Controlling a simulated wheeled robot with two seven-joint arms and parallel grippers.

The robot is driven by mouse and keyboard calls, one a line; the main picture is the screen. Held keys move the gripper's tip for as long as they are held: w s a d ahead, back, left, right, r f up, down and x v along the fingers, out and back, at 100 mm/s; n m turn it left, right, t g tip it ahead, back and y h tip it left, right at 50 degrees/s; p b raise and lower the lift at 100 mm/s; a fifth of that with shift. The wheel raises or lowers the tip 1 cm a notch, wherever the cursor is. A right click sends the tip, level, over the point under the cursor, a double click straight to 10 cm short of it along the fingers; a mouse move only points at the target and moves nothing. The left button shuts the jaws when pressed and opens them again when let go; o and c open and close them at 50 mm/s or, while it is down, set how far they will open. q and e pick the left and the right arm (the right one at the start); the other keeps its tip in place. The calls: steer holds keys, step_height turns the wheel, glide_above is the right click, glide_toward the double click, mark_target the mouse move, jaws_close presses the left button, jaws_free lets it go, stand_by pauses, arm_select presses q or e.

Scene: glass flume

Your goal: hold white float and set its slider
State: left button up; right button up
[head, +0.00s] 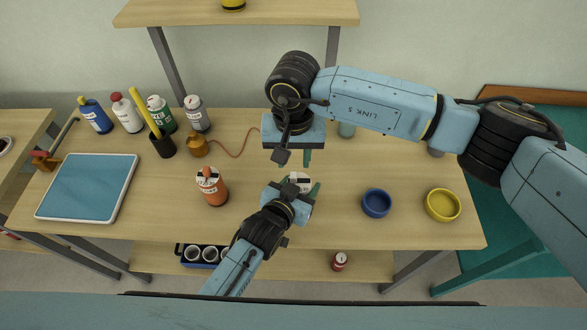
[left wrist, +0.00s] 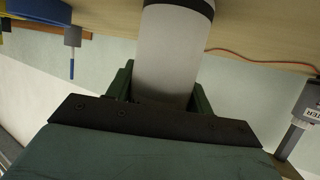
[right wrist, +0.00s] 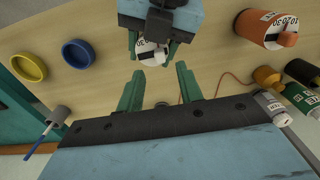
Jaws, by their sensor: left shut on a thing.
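The white float (head: 300,179) is a white cylinder near the middle of the table. In the left wrist view the float (left wrist: 170,60) fills the space between the green fingers, with a black band at the top edge. My left gripper (head: 299,190) is shut on it. In the right wrist view the float's end (right wrist: 150,53) shows dark marks; I cannot make out the slider. My right gripper (head: 294,156) is just behind the float in the head view. In its wrist view its green fingers (right wrist: 158,88) are apart with nothing between them, facing the float.
An orange marked cylinder (head: 212,188) stands left of the float. A blue bowl (head: 376,203) and a yellow bowl (head: 443,205) sit to the right. A brass-coloured pot (head: 197,146) has a red cord on the table. Several bottles and a blue-topped tray (head: 88,187) occupy the left.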

mark_target(294, 174)
step_height(294, 174, down, 5)
steer(key=shift+f, duration=0.15)
jaws_close()
stand_by(0.4)
